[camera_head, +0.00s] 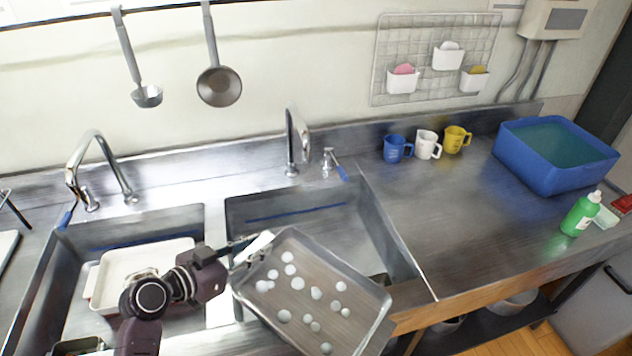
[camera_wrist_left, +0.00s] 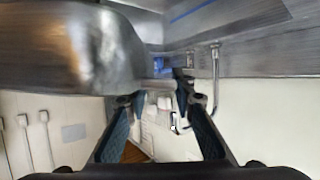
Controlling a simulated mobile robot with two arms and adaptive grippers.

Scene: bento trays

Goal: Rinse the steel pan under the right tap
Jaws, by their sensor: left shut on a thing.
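The steel pan (camera_head: 345,290) is a rectangular tray with several white round blobs scattered over its inner face. It is held tilted over the front part of the right sink (camera_head: 385,225). My left gripper (camera_head: 240,247) is shut on the pan's upper left edge in the head view. In the left wrist view the pan (camera_wrist_left: 70,45) fills the upper left, and the gripper's fingertips (camera_wrist_left: 158,98) close at its edge. The right tap (camera_head: 292,140) stands behind the right sink, apart from the pan. No water stream shows. My right gripper is not in view.
The left sink (camera_head: 190,222) holds a cream tray (camera_head: 125,262), and a left tap (camera_head: 85,165) stands behind it. Blue, white and yellow mugs (camera_head: 426,145), a blue tub (camera_head: 530,165) and a green bottle (camera_head: 578,215) stand on the right counter.

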